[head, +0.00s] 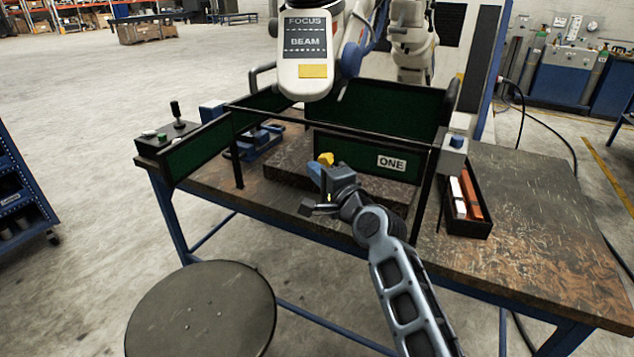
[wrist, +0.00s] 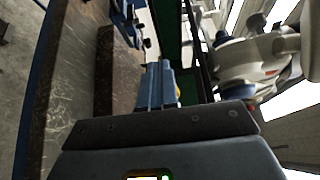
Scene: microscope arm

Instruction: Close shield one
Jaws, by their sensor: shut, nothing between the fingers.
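Shield one is a dark green panel (head: 358,154) with a white "ONE" label, standing behind the front frame of the booth on the table. A yellow piece (head: 326,159), perhaps its handle, shows at its left end, just beyond my fingertips. My gripper (head: 315,172) is shut and empty in front of that left end. In the wrist view the blue fingers (wrist: 158,82) are together, with a bit of yellow (wrist: 178,90) beside them. I cannot tell whether they touch it. An open gap lies between shield one and the left front post.
A black frame post (head: 237,155) stands to the left. Another green panel (head: 200,147) and a joystick box (head: 167,135) are further left. The "FOCUS BEAM" head (head: 305,55) hangs above. A bin of blocks (head: 466,205) sits right. A round stool (head: 203,310) stands in front.

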